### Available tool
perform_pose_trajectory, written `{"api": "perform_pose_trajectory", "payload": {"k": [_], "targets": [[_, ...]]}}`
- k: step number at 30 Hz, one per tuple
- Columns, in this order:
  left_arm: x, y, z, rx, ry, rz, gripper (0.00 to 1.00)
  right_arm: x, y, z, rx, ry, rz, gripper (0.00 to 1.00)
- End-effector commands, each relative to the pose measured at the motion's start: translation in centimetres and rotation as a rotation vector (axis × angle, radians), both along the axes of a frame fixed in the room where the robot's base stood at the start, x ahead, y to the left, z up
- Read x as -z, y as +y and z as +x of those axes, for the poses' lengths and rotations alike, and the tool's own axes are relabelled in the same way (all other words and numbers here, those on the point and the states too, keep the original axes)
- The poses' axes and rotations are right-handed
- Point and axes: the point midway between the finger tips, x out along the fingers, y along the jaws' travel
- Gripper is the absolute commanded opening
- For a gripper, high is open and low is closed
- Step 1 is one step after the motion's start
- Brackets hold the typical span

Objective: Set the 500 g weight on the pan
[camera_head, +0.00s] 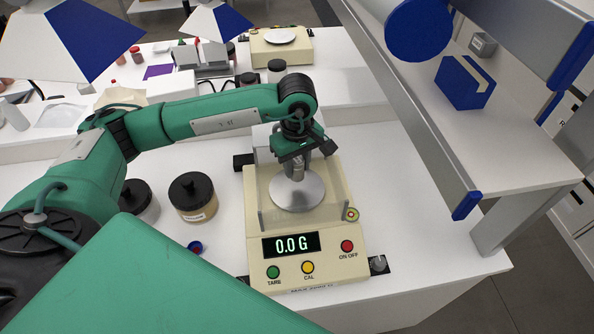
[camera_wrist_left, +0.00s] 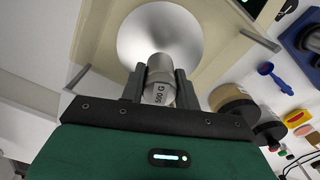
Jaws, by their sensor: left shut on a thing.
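A cream balance (camera_head: 308,262) stands on the white bench, its display reading 0.0 G. Its round metal pan (camera_head: 299,197) is bare, and it also shows in the left wrist view (camera_wrist_left: 150,28). My left gripper (camera_head: 296,165) is over the pan, pointing down. It is shut on the silver 500 g weight (camera_wrist_left: 157,88), whose label "500 G" faces the wrist camera. The weight hangs over the pan; the head view shows only a small part of it under the gripper. My right gripper is not in view.
Low clear walls surround the pan. Two black-lidded jars (camera_head: 193,197) stand left of the balance, with a small blue item (camera_head: 195,247) in front. A shelf (camera_head: 500,150) rises at the right. A second balance (camera_head: 281,46) sits on the far bench.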

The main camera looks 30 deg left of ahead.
Motion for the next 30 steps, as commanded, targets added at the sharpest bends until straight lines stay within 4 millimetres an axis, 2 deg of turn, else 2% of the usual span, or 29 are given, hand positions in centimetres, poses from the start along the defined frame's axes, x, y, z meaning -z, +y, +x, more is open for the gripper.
{"api": "perform_pose_trajectory", "payload": {"k": [4, 11, 23, 24, 27, 30], "targets": [[1.0, 0.0, 0.0, 0.001, 0.001, 0.001, 0.00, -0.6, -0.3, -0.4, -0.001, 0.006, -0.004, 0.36], [4.0, 0.0, 0.0, 0.000, 0.000, 0.000, 0.00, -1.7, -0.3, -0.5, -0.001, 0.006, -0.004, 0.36], [4.6, 0.0, 0.0, 0.001, -0.002, 0.000, 0.00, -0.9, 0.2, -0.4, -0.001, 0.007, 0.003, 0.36], [4.6, 0.0, 0.0, 0.001, -0.001, 0.000, 0.38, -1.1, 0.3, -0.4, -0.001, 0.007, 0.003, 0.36], [4.5, 0.0, 0.0, 0.001, -0.001, 0.001, 0.54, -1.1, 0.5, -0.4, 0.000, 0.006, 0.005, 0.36], [4.5, 0.0, 0.0, 0.001, -0.001, 0.001, 0.54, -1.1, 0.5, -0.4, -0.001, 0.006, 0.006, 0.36]]}}
